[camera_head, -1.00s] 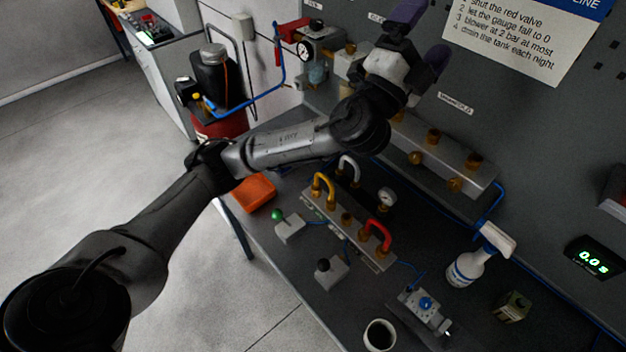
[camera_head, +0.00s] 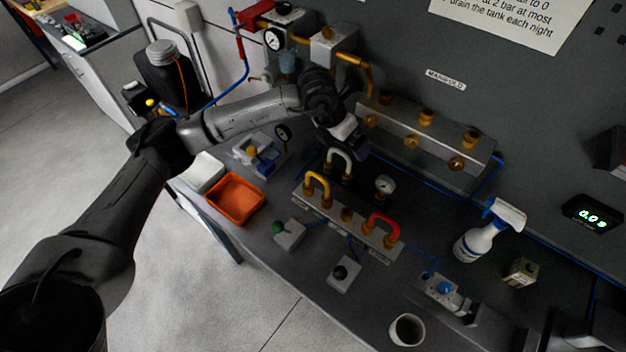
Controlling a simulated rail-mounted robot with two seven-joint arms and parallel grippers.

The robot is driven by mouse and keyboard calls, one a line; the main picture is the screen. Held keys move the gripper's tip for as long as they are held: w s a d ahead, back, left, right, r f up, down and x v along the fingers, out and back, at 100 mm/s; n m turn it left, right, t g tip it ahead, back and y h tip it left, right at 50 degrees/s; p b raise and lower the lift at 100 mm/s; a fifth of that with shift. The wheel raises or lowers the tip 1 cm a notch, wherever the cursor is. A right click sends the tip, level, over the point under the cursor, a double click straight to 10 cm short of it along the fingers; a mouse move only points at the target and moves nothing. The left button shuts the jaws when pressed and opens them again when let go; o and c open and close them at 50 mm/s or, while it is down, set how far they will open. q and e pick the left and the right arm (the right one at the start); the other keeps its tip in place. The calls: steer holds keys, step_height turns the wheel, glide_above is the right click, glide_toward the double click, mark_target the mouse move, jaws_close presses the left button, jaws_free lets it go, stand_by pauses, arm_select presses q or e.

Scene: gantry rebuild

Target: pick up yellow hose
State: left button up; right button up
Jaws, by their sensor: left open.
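The yellow hose (camera_head: 318,183) is a short U-shaped loop. It stands with both ends on brass fittings at the left end of the metal block (camera_head: 346,222) on the bench. A red hose (camera_head: 383,221) loops over fittings at the block's right end. A white-grey hose (camera_head: 340,157) stands just behind the yellow one. My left gripper (camera_head: 352,148) is open, above and behind the yellow hose, near the wall manifold; its fingers are partly hidden by its own body. Dark shapes at the lower right edge may be my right gripper (camera_head: 530,326); their state is unclear.
A wall manifold (camera_head: 430,133) with brass fittings is close right of my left gripper. An orange tray (camera_head: 236,199) lies left of the block. Bench space before the block holds small valve boxes.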

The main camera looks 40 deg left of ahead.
mark_target(318, 175)
arm_select(q)
steer(key=s+a+f+n+g+y, duration=0.2)
steer(key=s+a+g+y, duration=0.2)
steer(key=s+a, duration=0.1)
steer(key=f, duration=0.8)
steer(key=shift+w+d, duration=0.1)
steer(key=shift+d, duration=0.15)
steer(key=shift+d+f+p, duration=0.1)
steer(key=shift+f+p, duration=0.35)
steer(key=shift+f, duration=2.25)
steer(key=c, duration=0.7)
steer(key=shift+r, duration=0.15)
